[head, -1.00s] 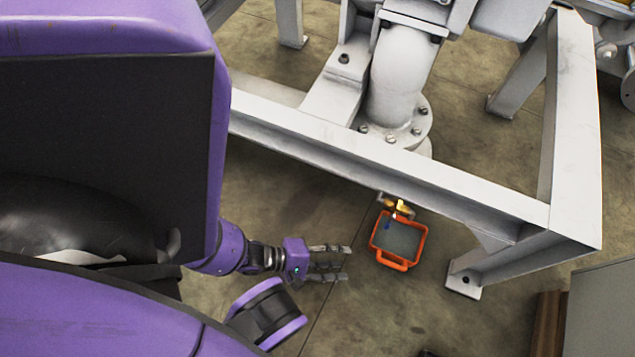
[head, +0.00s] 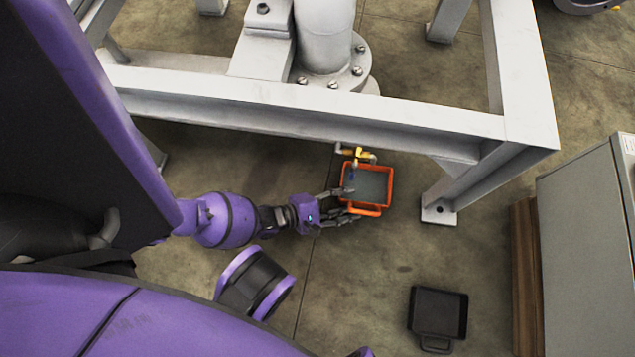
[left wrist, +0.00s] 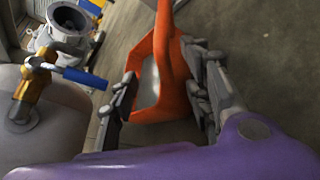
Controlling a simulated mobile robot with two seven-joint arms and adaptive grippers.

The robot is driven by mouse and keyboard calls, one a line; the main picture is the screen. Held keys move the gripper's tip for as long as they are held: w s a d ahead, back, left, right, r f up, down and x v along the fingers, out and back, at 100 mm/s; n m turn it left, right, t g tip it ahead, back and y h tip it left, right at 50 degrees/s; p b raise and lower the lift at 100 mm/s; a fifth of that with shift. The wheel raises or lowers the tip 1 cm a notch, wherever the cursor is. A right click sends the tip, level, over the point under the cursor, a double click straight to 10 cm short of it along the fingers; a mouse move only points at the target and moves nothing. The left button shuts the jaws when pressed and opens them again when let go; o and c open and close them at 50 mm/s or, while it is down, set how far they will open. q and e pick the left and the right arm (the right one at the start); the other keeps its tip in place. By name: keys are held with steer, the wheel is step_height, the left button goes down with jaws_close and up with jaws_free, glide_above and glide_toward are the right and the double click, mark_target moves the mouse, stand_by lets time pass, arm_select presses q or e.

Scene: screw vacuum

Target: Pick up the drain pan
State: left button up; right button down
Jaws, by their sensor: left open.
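The drain pan (head: 387,187) is an orange rectangular pan with a grey inside and an orange handle loop on its near side. It sits on the floor under the brass valve (head: 356,153) at the frame beam. My left gripper (head: 350,204) is open at the pan's near left corner. In the left wrist view, the pan (left wrist: 152,112) shows between the two open fingers of my left gripper (left wrist: 160,95), with its orange rim close to the right finger. Whether a finger touches it I cannot tell. The valve with its blue lever (left wrist: 84,78) is left of the fingers. My right gripper is not in view.
The white steel frame (head: 300,105) spans above and behind the pan, with a leg (head: 440,200) to its right. A black pan (head: 438,312) with a handle lies on the floor at lower right. A grey cabinet (head: 585,240) stands at right.

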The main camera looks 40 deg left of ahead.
arm_select(q)
jaws_close()
steer(key=shift+r, duration=0.2)
stand_by(0.4)
